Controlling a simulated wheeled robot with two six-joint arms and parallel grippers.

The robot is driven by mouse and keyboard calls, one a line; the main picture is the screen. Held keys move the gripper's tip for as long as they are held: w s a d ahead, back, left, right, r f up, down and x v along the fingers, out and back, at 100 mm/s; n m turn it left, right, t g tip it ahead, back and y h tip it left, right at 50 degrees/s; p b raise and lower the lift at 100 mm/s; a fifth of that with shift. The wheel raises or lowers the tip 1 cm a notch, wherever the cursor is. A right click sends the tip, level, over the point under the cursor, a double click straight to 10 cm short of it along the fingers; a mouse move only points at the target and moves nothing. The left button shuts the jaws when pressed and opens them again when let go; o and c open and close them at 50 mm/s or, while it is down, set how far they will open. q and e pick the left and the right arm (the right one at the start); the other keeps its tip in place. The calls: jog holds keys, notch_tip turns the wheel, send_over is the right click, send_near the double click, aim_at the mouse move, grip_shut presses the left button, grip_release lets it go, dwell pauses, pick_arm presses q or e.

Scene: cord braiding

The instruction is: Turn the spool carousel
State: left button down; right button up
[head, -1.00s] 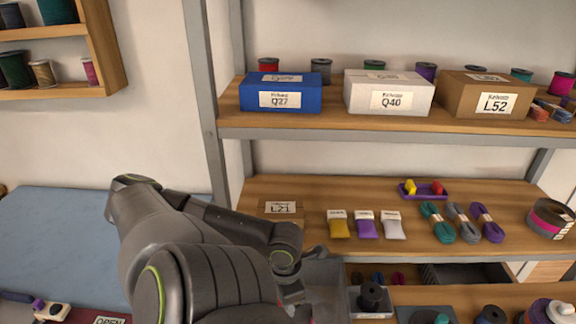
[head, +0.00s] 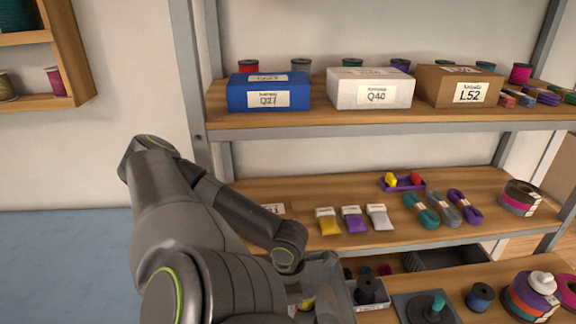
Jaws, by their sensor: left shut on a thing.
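A round stack of coloured bands with a white knob on top (head: 530,297) stands at the lower right of the head view; it may be the spool carousel, but I cannot be sure. My left gripper (head: 308,297) is low in the middle, partly hidden by my own arm and the bottom edge. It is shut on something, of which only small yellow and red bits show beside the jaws. It is well to the left of the banded stack and apart from it. My right gripper is out of view.
A dark plate with a teal-topped peg (head: 430,307), a blue spool (head: 480,296) and a small tray with a dark spool (head: 370,292) lie between gripper and stack. The shelf above holds yarn hanks (head: 420,210) and packets (head: 352,220). Boxes (head: 370,88) stand higher.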

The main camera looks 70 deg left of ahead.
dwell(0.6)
pick_arm(q)
jog(key=c, duration=0.9)
grip_release()
notch_tip(320, 180, up, 12)
jog(key=p, duration=1)
